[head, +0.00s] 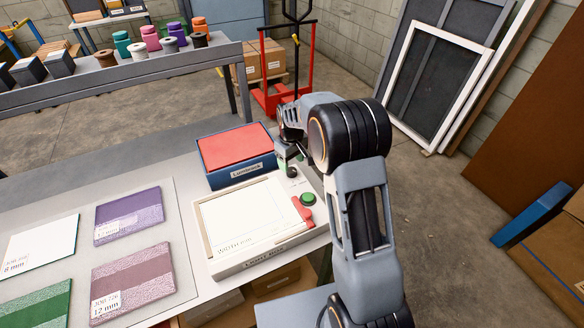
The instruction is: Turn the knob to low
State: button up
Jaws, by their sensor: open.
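The light box (240,225) is a cream, flat-topped unit at the table's right end, with a label on its front edge. A small dark knob (292,172) sits at the back of its right-hand strip. A green round button (308,199) and a red piece (303,209) lie nearer the front on that strip. My gripper (288,158) is just above and behind the dark knob, partly hidden by my own arm. It is open, and no object shows between its fingers. Whether it touches the knob cannot be told, and the knob's setting is too small to read.
A blue box with a red top (235,146) stands close behind the light box, left of my gripper. Purple (128,215) and mauve (133,282) sample boards lie to the left. A grey bench (175,62) with colored spools is behind. Open floor lies right of my arm.

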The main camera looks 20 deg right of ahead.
aim_at(291, 170)
jog(key=shift+f, duration=2)
jog(key=shift+c, duration=0.3)
